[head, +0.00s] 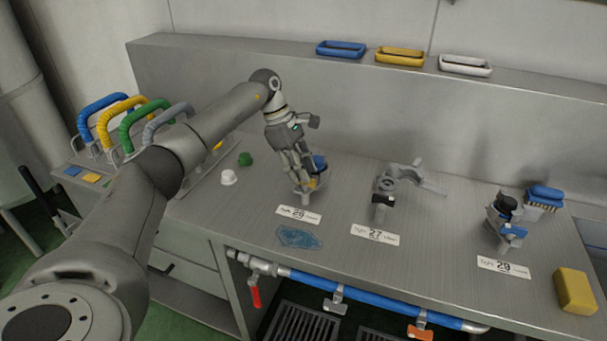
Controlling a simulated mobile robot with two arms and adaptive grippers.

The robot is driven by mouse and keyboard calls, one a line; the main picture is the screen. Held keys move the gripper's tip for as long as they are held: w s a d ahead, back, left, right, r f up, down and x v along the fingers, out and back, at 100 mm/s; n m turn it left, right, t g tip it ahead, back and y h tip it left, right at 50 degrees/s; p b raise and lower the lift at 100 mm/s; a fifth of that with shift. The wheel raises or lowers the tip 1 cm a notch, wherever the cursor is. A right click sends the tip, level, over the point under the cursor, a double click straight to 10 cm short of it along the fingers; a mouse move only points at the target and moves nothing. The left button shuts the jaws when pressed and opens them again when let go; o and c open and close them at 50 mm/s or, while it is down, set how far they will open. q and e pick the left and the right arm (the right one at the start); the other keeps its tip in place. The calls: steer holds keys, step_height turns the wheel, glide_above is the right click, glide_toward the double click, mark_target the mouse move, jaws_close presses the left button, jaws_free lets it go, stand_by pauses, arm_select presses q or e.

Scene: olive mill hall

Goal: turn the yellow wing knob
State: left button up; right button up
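A small yellow part (312,183) shows at the fixture behind the white label 25, beside my fingertips. It looks like the yellow wing knob, but my fingers cover most of it, so its shape and angle are unclear. My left gripper (303,180) points down at this fixture, with its fingers at or right beside the yellow part. I cannot tell whether the fingers touch it or are closed on it. A blue part (319,163) shows just behind the fingers. My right gripper is not in view.
A grey fixture (386,187) stands behind label 27 and another with a black top (506,205) behind label 29. A blue brush (545,197), yellow sponge (575,291), blue cloth (299,237), white knob (228,177) and green knob (245,159) lie on the steel bench (430,215).

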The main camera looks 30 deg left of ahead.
arm_select(q)
steer(key=w+v, duration=0.1)
steer(key=v, duration=0.9)
steer(key=shift+s, duration=0.5)
